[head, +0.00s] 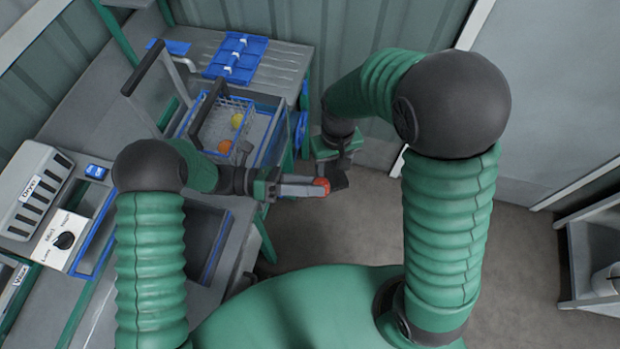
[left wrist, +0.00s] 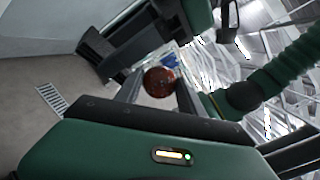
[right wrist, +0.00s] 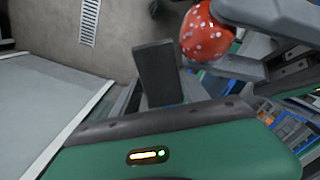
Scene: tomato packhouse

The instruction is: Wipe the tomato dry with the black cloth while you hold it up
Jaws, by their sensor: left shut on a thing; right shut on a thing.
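My left gripper (head: 305,186) is shut on a red tomato (head: 321,183) and holds it up in the air, over the floor beside the bench. The tomato also shows between the left fingers in the left wrist view (left wrist: 159,82). In the right wrist view the tomato (right wrist: 206,34) is covered in pale droplets. My right gripper (head: 338,163) points down just right of the tomato, shut on the black cloth (head: 337,180). The cloth shows as a dark flat piece in the right wrist view (right wrist: 157,74). Whether it touches the tomato is unclear.
A wire basket (head: 207,136) with a yellow tomato (head: 237,120) and an orange one (head: 225,146) stands in the basin. Blue trays (head: 236,57) lie behind on the ribbed drainer. A labelled grey box (head: 39,188) and dial panel stand at left.

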